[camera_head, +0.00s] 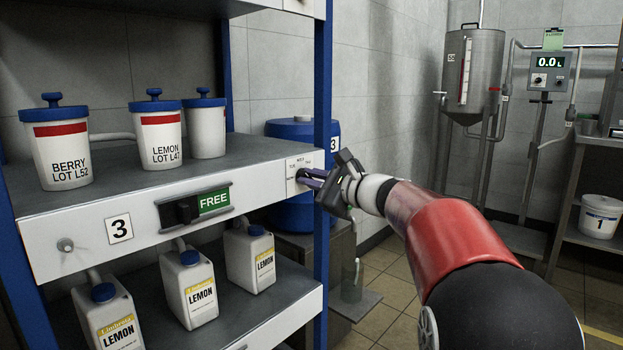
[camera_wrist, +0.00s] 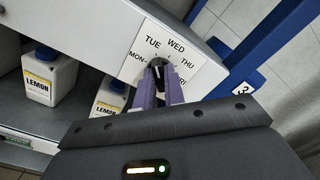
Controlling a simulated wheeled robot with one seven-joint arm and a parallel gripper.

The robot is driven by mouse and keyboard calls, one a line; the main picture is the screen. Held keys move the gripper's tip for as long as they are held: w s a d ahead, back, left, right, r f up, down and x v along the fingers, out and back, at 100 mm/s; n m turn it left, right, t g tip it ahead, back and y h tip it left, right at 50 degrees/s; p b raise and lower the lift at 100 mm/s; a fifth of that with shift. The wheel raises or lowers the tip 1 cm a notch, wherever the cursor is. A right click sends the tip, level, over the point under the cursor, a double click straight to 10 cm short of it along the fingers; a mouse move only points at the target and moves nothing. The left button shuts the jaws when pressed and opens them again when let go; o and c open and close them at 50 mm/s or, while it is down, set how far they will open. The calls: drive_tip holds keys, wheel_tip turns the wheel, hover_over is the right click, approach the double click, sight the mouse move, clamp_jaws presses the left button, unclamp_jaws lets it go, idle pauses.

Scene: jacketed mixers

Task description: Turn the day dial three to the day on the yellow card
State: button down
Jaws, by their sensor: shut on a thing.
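The day dial plate (camera_head: 303,162) is a white square at the right end of the shelf's front rail, beside the shelf marked 3. In the wrist view the plate (camera_wrist: 181,61) reads MON, TUE, WED, THU and part of FRI in an arc around a small dark knob (camera_wrist: 157,66). My gripper (camera_head: 306,178) is at the plate. Its two purple fingers (camera_wrist: 158,84) are shut on the knob, one on each side. The fingers hide part of the knob and the lower plate. I cannot tell for certain which day the knob points to. I see no yellow card.
A green FREE sign (camera_head: 214,200) with a black slider is on the same rail, left of the dial. Tubs (camera_head: 60,155) stand above and lemon jugs (camera_head: 190,290) below. A blue post (camera_head: 323,100) and blue drum (camera_head: 290,130) are close by.

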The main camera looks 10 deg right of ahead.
drive_tip(key=c, duration=1.5)
unclamp_jaws()
drive_tip(key=shift+s+d, duration=0.1)
drive_tip(key=v, duration=0.7)
drive_tip(key=shift+s+d, duration=0.2)
